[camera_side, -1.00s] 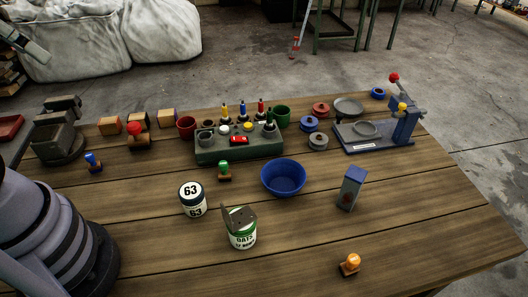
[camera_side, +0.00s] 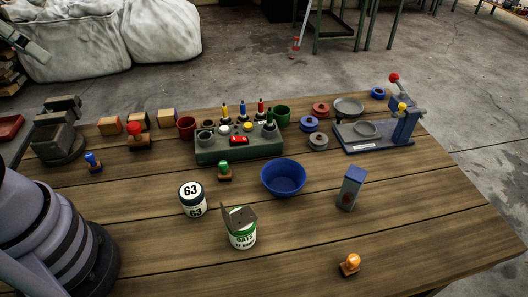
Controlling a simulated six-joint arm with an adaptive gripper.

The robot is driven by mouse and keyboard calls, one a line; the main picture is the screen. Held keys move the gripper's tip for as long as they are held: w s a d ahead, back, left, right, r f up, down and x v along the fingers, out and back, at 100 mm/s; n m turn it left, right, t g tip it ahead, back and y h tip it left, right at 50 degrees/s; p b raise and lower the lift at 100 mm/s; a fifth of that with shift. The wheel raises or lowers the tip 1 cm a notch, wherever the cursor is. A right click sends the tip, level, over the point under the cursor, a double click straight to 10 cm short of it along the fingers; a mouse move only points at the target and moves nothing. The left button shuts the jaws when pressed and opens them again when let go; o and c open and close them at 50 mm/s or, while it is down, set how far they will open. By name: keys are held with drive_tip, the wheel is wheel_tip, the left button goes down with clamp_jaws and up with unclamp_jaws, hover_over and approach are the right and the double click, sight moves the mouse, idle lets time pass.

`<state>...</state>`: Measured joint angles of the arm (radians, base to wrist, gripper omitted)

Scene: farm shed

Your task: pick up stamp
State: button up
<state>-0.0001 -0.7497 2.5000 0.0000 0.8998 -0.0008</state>
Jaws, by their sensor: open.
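Several stamps with wooden bases stand on the wooden table (camera_side: 440,215). An orange-knobbed stamp (camera_side: 349,265) is near the front edge at right, clear of other things. A green-handled stamp (camera_side: 224,172) is near the middle, in front of the green tool block. A blue-handled stamp (camera_side: 93,162) is at left, and a larger red-knobbed stamp (camera_side: 137,135) is behind it. The task does not say which stamp. My arm's lower part is at the lower left. I cannot make out my gripper. A grey part juts in at the upper left edge, and I cannot tell what it is.
A blue bowl (camera_side: 284,177), a tin marked 63 (camera_side: 192,199), an oats tin (camera_side: 242,232) and a blue-topped box (camera_side: 351,188) stand mid-table. The green block (camera_side: 240,147), a vise (camera_side: 60,130) and a blue press (camera_side: 404,122) stand further back. The right front is mostly clear.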

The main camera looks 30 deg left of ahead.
drive_tip(key=w+a+f+n+g, duration=0.2)
drive_tip(key=w+a+f+n, duration=0.3)
drive_tip(key=w+n, duration=0.15)
drive_tip(key=n+g, duration=0.3)
drive_tip(key=n, duration=1.8)
hover_over(92, 162)
wheel_tip(92, 162, down, 22)
drive_tip(key=f, duration=0.7)
drive_tip(key=shift+a+f, duration=0.35)
drive_tip(key=shift+a, duration=0.05)
drive_tip(key=shift+w+a+f, duration=0.1)
drive_tip(key=shift+w+f, duration=0.05)
drive_tip(key=shift+f, duration=2.95)
clamp_jaws()
